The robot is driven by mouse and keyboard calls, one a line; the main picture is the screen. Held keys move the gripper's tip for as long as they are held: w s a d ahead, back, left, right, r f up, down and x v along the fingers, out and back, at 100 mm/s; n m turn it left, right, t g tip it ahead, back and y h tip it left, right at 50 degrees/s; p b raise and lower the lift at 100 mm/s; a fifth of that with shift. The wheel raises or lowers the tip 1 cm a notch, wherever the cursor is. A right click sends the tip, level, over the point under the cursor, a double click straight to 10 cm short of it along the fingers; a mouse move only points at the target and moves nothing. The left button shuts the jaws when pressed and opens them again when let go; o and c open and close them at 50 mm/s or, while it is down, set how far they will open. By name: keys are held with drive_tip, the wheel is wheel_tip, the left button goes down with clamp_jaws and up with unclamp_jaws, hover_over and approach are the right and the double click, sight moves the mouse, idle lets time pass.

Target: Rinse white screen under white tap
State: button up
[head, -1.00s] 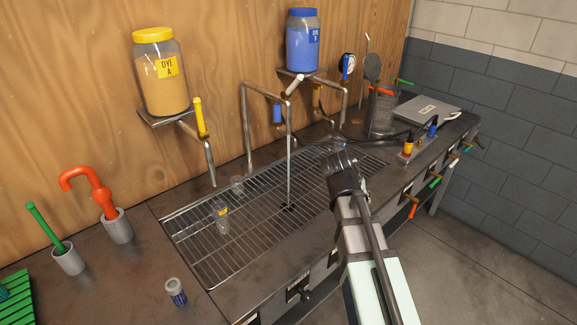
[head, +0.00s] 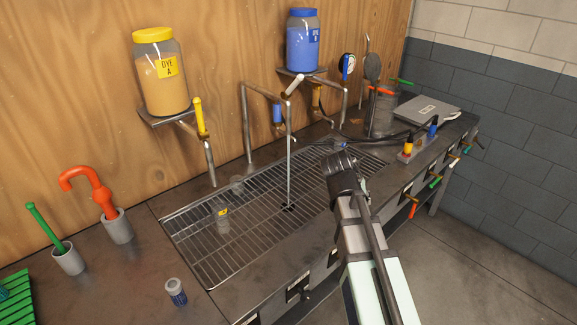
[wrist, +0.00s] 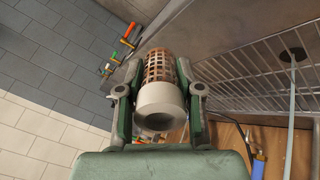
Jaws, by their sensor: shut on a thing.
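The white screen (wrist: 160,98) is a brown mesh cylinder with a white ring at its near end. My gripper (wrist: 160,100) is shut on it, one finger on each side, in the wrist view. In the head view my gripper (head: 341,168) is over the right part of the grated sink, and the screen cannot be made out there. The white tap (head: 294,86) has a white lever below the blue dye jar. A thin stream (head: 289,160) runs from its pipe down to the drain, left of my gripper. The stream (wrist: 291,155) is apart from the screen in the wrist view.
The sink grate (head: 190,240) holds small clear jars (head: 222,216). Blue (head: 277,112) and yellow (head: 200,116) tap handles stand along the wall. A metal canister (head: 382,112) and a grey scale (head: 425,110) are at the back right. Coloured valve handles line the front edge.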

idle(0.4)
drive_tip(key=s+a+p, duration=0.2)
drive_tip(key=s, duration=0.7)
drive_tip(key=shift+w+a, duration=0.1)
drive_tip(key=shift+w, duration=0.05)
drive_tip(key=w, duration=0.3)
drive_tip(key=w+d+r, duration=0.1)
drive_tip(key=w, duration=0.2)
drive_tip(key=w+d+r, duration=0.1)
drive_tip(key=w, duration=0.2)
drive_tip(key=shift+d, duration=0.1)
drive_tip(key=shift+s, duration=0.1)
idle(0.4)
